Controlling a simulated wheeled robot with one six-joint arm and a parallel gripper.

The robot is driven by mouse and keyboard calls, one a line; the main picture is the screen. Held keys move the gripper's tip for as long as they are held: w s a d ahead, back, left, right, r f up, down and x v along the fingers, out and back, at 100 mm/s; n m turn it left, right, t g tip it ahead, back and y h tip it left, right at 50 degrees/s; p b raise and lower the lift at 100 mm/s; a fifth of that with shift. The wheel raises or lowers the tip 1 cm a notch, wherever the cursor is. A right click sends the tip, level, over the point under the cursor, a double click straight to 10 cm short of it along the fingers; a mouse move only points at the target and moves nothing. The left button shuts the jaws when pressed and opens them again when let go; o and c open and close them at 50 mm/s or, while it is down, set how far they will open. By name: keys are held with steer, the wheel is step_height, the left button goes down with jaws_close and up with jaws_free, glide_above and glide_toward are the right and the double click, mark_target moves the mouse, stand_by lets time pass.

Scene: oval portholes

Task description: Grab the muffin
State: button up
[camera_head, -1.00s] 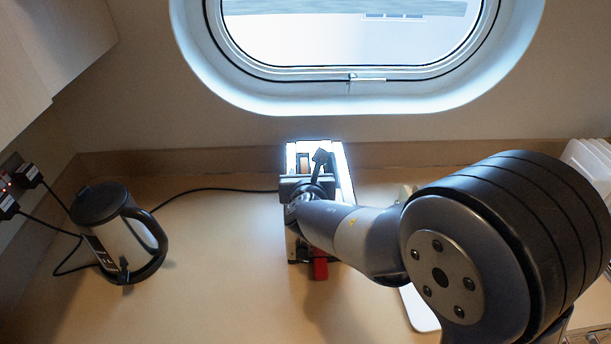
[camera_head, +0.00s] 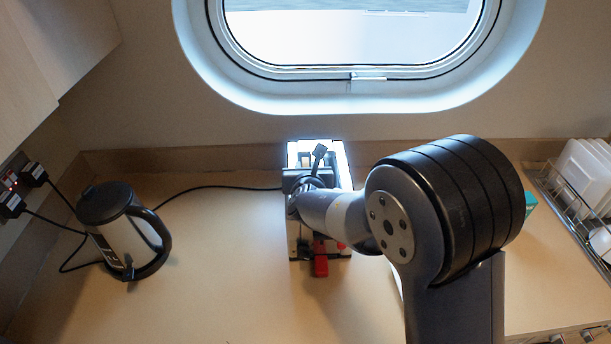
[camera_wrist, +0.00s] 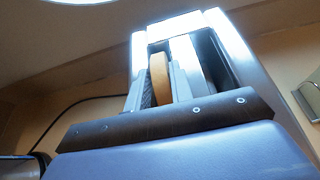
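The muffin (camera_wrist: 158,78) is a round tan slice standing on edge in a slot of the toaster (camera_wrist: 220,38). In the head view the toaster (camera_head: 343,170) stands below the window, bright on top with a red part at its front. My gripper (camera_wrist: 161,88) reaches to the slot, with a grey finger on each side of the muffin. The fingers look very close to its faces, but I cannot tell whether they press on it. In the head view my wrist hides most of the gripper and much of the toaster.
A kettle (camera_head: 124,230) stands to the left, with cables to wall sockets (camera_head: 22,190). A dish rack (camera_head: 575,205) with white dishes is at the right, near a teal item (camera_head: 530,203). The counter between kettle and toaster is clear apart from a cable.

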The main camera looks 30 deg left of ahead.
jaws_close()
steer(key=shift+r, duration=0.1)
